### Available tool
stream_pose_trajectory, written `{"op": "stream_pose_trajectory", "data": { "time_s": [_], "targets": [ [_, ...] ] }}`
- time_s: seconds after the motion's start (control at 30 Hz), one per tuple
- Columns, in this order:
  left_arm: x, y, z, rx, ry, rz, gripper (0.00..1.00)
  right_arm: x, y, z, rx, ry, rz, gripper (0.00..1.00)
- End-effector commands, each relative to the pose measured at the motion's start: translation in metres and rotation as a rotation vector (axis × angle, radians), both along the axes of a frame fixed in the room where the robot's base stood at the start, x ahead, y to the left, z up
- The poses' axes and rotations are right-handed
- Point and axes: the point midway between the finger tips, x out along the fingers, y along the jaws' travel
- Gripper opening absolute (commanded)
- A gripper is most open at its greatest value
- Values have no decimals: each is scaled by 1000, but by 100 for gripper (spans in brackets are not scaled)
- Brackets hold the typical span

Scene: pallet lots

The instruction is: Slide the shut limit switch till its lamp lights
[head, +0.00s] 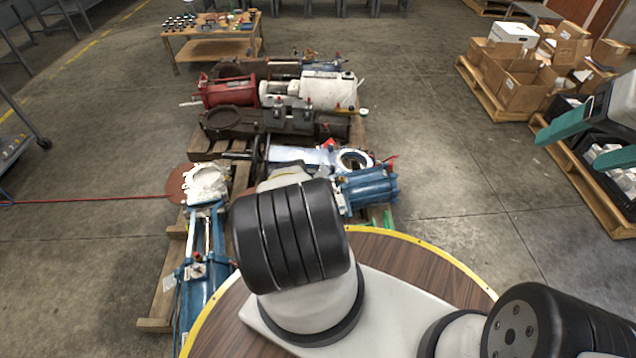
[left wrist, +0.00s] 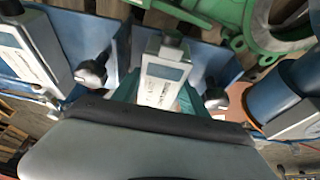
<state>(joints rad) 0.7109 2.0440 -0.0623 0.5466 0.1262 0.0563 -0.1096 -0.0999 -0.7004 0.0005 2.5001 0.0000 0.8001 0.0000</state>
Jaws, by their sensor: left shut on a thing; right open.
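In the left wrist view, a pale grey limit switch box (left wrist: 163,76) with a label and a dark knob on top stands against a blue surface. My left gripper (left wrist: 158,98) is shut on this box, with teal fingers on both sides of it. A second similar switch (left wrist: 30,50) is at the left of that view. I cannot read the labels or make out a lit lamp. In the head view my left arm hides the left gripper and these switches. My right gripper (head: 572,150) is open and empty at the right edge.
Valves and actuators, including a red cylinder (head: 228,91) and blue cylinder (head: 366,188), crowd the pallets. Cartons (head: 530,85) sit at right. The floor between is clear.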

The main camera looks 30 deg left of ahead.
Motion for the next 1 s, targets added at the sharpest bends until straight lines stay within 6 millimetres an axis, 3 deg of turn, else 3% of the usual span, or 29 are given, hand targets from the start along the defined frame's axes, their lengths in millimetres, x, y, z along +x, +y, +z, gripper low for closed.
{"op": "stream_pose_trajectory", "data": {
  "time_s": [0.23,0.27,0.37,0.77,1.0],
  "targets": [
    [2,-2,0,-2,-2,-1,0,0,0,0,0,0,0,71],
    [2,-2,0,-1,-1,-1,55,0,0,0,0,0,0,71],
    [1,-1,0,-1,-1,-1,71,0,0,0,0,0,0,71],
    [1,-1,2,-2,-1,0,71,0,0,0,0,0,0,71],
    [-4,-3,16,-2,0,2,71,0,0,0,0,0,0,71]
  ]
}}
